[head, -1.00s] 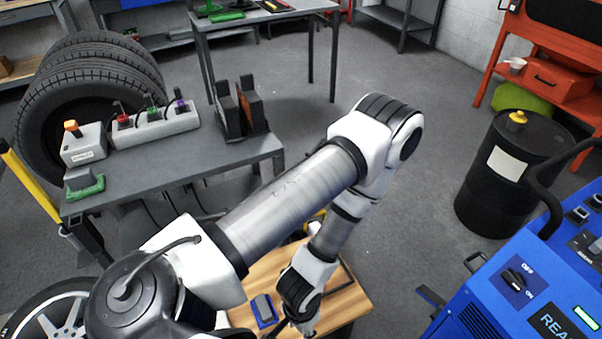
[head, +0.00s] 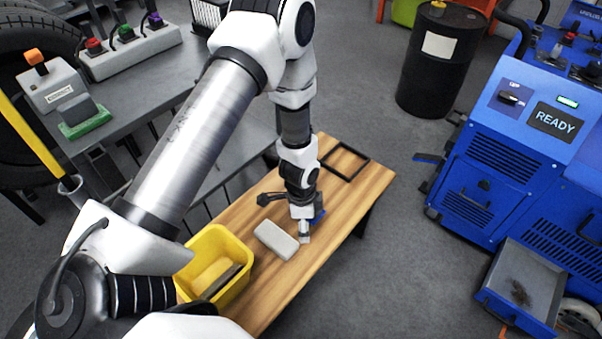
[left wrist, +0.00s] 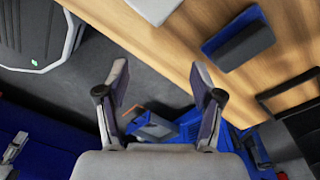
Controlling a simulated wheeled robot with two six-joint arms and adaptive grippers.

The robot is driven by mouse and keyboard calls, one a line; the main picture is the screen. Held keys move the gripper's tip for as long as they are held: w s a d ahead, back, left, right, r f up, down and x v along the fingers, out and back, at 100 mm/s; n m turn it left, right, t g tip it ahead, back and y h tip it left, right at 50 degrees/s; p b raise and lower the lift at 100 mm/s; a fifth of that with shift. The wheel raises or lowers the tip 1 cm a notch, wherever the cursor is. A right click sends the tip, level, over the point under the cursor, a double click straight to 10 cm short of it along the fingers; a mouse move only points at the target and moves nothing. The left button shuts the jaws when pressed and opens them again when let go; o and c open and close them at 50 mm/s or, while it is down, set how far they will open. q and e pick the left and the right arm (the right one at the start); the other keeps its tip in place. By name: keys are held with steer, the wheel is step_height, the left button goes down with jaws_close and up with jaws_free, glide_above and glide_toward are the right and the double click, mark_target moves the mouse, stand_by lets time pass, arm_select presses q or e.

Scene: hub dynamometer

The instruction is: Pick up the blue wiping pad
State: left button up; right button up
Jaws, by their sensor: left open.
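The blue wiping pad (left wrist: 238,40) shows in the left wrist view as a blue base with a dark grey grip on top, lying on the wooden table. In the head view only a small blue part of it (head: 319,214) shows, behind my left gripper. My left gripper (head: 304,237) is over the table's near right side, beside the pad and apart from it. In the left wrist view its fingers (left wrist: 158,85) are spread and empty, with floor between them; the pad lies beyond the right finger, up and to the right.
A pale block (head: 276,240) lies on the table (head: 335,218) just left of the gripper. A yellow bin (head: 238,250) holding items stands at the left end. A black frame (head: 344,161) lies at the far end. A blue machine (head: 510,150) stands to the right across clear floor.

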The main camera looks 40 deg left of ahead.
mark_target(318, 214)
arm_select(q)
steer(key=w+a+m+b, duration=0.1)
steer(key=w, duration=0.1)
steer(key=w+a+f+m+b, duration=0.1)
steer(key=w+m+b, duration=0.1)
steer(key=w, duration=0.1)
steer(key=w+a+f+m+b, duration=0.1)
steer(key=w+m+b, duration=0.1)
steer(key=shift+w+a+f, duration=0.25)
steer(key=shift+w+a, duration=0.05)
steer(key=shift+a, duration=0.1)
steer(key=shift+w+a+r+m+y+b, duration=0.2)
steer(key=shift+w+a+r+m+b, duration=0.25)
steer(key=shift+w+m, duration=0.2)
steer(key=shift+w+a+r+m+y+b, duration=0.2)
steer(key=shift+w+a+r+m+b, duration=0.1)
steer(key=shift+w+a+m+b, duration=0.3)
steer(key=shift+a+f, duration=0.1)
steer(key=shift+f, duration=0.05)
step_height(318, 214, down, 7)
steer(key=b, duration=0.2)
steer(key=shift+w+b, duration=0.15)
steer(key=shift+b, duration=0.25)
arm_select(e)
step_height(318, 214, down, 13)
steer(key=shift+f, duration=0.2)
arm_select(q)
steer(key=c, duration=1.3)
